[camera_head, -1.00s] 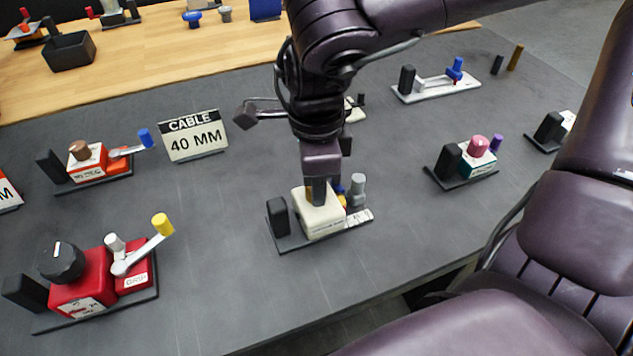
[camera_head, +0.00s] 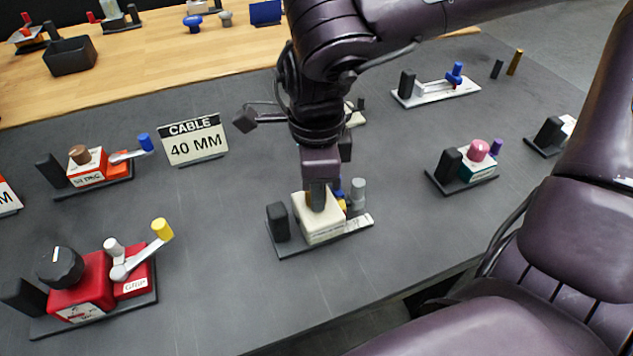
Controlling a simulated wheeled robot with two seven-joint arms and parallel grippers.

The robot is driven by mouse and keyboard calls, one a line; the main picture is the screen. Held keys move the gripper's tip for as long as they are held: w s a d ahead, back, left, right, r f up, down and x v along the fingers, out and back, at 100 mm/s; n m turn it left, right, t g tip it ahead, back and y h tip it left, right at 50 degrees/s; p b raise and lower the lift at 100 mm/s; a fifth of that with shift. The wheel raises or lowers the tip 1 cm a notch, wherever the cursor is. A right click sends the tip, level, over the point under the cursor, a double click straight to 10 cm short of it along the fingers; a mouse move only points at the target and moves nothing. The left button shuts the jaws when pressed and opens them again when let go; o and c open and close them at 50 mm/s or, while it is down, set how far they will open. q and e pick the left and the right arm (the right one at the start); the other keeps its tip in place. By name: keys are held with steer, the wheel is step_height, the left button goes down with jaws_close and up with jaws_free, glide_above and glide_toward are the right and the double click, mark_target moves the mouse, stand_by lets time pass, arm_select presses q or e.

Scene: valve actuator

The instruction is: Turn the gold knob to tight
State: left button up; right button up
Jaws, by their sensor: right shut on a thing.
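The gold knob (camera_head: 309,199) sits on top of a cream valve box (camera_head: 320,226) on a dark base near the middle of the table. Only a brownish-gold edge of it shows. My right gripper (camera_head: 317,197) points straight down from above and is shut on the gold knob, with its fingers hiding most of it. A grey post (camera_head: 358,193) and a blue and yellow part stand just right of the box. A black block (camera_head: 279,221) stands at its left. My left gripper is not in view. The knob's marking cannot be read.
A red unit with a black dial (camera_head: 60,266) and a yellow-tipped lever (camera_head: 161,229) stands at lower left. A "CABLE 40 MM" sign (camera_head: 194,140) stands behind, to the left. A pink-knobbed unit (camera_head: 478,150) is at right. The dark table before the box is clear.

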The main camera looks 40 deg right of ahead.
steer(key=o, duration=1)
steer(key=shift+r, duration=0.1)
step_height(320, 180, up, 7)
steer(key=shift+p, duration=0.3)
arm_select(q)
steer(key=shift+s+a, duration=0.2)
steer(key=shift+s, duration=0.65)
arm_select(e)
steer(key=shift+r, duration=0.35)
